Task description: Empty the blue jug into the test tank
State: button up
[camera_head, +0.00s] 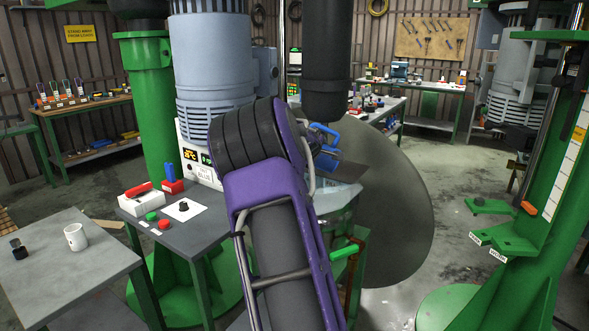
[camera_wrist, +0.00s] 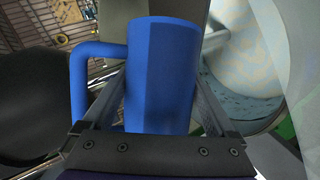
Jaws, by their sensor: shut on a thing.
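The blue jug (camera_head: 323,134) is held up beyond my purple arm in the head view, largely hidden by the arm. In the wrist view the jug (camera_wrist: 165,60) fills the middle, its handle (camera_wrist: 78,90) to the left. My gripper (camera_wrist: 162,100) is shut on the jug's body, one finger on each side. A round vessel with a pale, patterned inside (camera_wrist: 285,50), which looks like the test tank, is at the right of the wrist view. The jug's contents, and whether any liquid is flowing, cannot be seen.
A grey bench (camera_head: 185,229) with a white control box stands left of my arm. A nearer table (camera_head: 60,262) holds a white mug (camera_head: 75,237). A large grey disc (camera_head: 405,205) and a green column (camera_head: 545,220) stand to the right. A dark cylinder (camera_head: 326,60) hangs above the jug.

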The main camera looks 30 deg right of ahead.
aim_at(330, 157)
jog(key=shift+s+d+r+m, duration=0.1)
jog(key=shift+d+r+m, duration=0.05)
jog(key=shift+m, duration=0.25)
jog(key=shift+t+y, duration=0.4)
jog(key=shift+d+r+m+t+y, duration=0.1)
jog(key=shift+r+m+t+y, duration=0.1)
jog(key=shift+m+t+y, duration=0.7)
jog(key=shift+s+d+r+m+y, duration=0.1)
jog(key=shift+s+d+m+y, duration=0.3)
jog(key=shift+m, duration=0.4)
jog(key=shift+s+d+f+m+t+y, duration=0.1)
jog(key=shift+d+f+m+t+y, duration=0.25)
jog(key=shift+f+m, duration=0.2)
jog(key=shift+s+d+m+t+y+b, duration=0.25)
jog(key=shift+m+t+y+b, duration=0.2)
jog(key=shift+m+t+b, duration=0.1)
jog(key=b, duration=0.1)
jog(key=m+b, duration=0.1)
jog(key=shift+s+d+f+t+y+b, duration=0.1)
jog(key=shift+d+f+t+y+b, duration=0.05)
jog(key=shift+f+t+y+b, duration=0.2)
